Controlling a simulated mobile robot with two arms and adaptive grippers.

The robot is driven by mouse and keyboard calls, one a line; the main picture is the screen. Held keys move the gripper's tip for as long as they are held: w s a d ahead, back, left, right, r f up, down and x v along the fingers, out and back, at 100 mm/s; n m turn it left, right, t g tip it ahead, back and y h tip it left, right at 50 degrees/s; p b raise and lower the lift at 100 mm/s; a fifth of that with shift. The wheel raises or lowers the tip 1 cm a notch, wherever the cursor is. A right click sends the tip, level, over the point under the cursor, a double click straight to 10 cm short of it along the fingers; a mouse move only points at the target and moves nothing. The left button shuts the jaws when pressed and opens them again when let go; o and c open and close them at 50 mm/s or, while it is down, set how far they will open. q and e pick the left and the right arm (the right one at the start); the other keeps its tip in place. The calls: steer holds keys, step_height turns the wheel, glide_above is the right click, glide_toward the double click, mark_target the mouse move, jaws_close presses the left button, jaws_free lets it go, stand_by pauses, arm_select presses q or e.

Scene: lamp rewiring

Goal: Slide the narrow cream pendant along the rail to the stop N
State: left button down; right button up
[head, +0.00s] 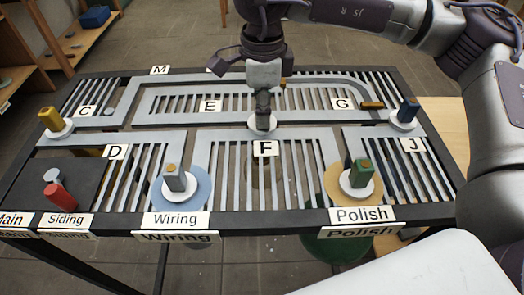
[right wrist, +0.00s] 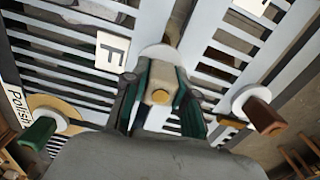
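My right gripper (head: 262,122) points down at the middle of the slotted rail table (head: 185,133), just behind label F (head: 265,148). It is shut on a narrow upright handle with a cream-tan top (right wrist: 160,95), which shows between the fingers in the right wrist view. The handle stands on a white round disc (head: 262,131) over the pale rail. The gripper hides most of the handle in the head view. No label N can be read; a label behind my arm is mostly hidden. My left gripper is not in view.
An orange-brown block (head: 372,105) lies near label G (head: 343,104).

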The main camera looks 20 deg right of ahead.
jaws_close()
steer(key=shift+a, duration=0.1)
steer(key=shift+w+a, duration=0.25)
steer(key=shift+a, duration=0.65)
steer(key=shift+w+a, duration=0.3)
steer(key=shift+a, duration=0.55)
steer(key=shift+w+a, duration=0.25)
steer(key=shift+a, duration=0.65)
steer(key=w+a, duration=0.1)
steer(key=a, duration=0.4)
steer(key=w+a+p, duration=0.1)
steer(key=w+a, duration=0.1)
steer(key=a, duration=0.3)
steer(key=w+a+p, duration=0.1)
steer(key=a, duration=0.4)
steer(key=shift+w+a, duration=0.3)
steer(key=shift+a, duration=0.05)
